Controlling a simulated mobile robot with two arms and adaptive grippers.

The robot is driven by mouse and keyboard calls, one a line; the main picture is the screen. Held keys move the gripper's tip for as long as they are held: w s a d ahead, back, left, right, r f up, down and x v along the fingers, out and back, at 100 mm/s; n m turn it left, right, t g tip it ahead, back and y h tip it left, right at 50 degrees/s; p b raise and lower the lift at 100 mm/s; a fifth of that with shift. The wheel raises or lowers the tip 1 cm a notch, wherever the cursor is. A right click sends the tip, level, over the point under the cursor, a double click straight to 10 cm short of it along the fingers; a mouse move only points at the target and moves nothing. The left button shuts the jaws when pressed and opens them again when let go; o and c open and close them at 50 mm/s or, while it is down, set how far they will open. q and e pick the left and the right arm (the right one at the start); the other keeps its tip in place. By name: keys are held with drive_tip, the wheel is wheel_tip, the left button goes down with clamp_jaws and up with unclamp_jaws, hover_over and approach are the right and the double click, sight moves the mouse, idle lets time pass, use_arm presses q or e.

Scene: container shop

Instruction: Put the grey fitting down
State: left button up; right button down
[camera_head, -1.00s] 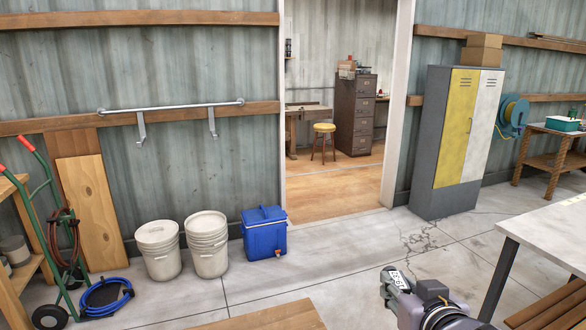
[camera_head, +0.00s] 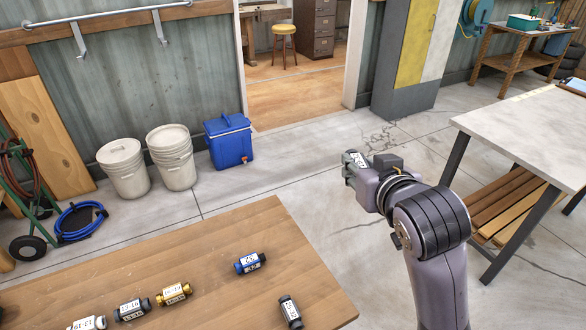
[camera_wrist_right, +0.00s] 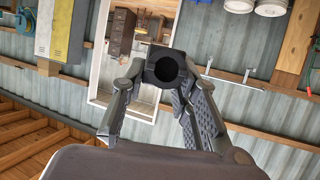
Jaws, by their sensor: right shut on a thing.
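My right gripper (camera_head: 352,174) is shut on a grey fitting (camera_head: 357,158) with a white label and holds it in the air, over the floor beyond the wooden table. In the right wrist view the fitting's dark round open end (camera_wrist_right: 166,69) shows between the two fingers. A similar dark grey fitting (camera_head: 291,311) lies near the table's right corner. Another dark grey fitting (camera_head: 132,309) lies at the left, in a row with a gold fitting (camera_head: 173,293) and a silver one (camera_head: 90,322). My left gripper is out of view.
The wooden table (camera_head: 225,240) has bare room at its back and middle, around a blue fitting (camera_head: 249,263). A pale-topped table (camera_head: 525,130) stands right of my arm. A blue cooler (camera_head: 229,141) and buckets (camera_head: 172,158) stand on the floor beyond.

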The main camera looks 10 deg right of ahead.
wheel_tip(320, 180, down, 9)
drive_tip(key=s+a+n+y, duration=0.2)
drive_tip(key=y, duration=0.1)
drive_tip(key=n+g+y, duration=0.1)
drive_tip(key=n+y, duration=0.1)
drive_tip(key=n, duration=0.1)
hover_over(326, 307)
wheel_tip(326, 307, down, 6)
drive_tip(key=shift+r, duration=0.1)
wheel_tip(326, 307, down, 16)
drive_tip(key=shift+r+b, duration=0.1)
drive_tip(key=shift+b, duration=0.45)
drive_tip(key=shift+f+p, duration=0.4)
drive_tip(key=shift+f, duration=1.5)
drive_tip(key=shift+f, duration=0.1)
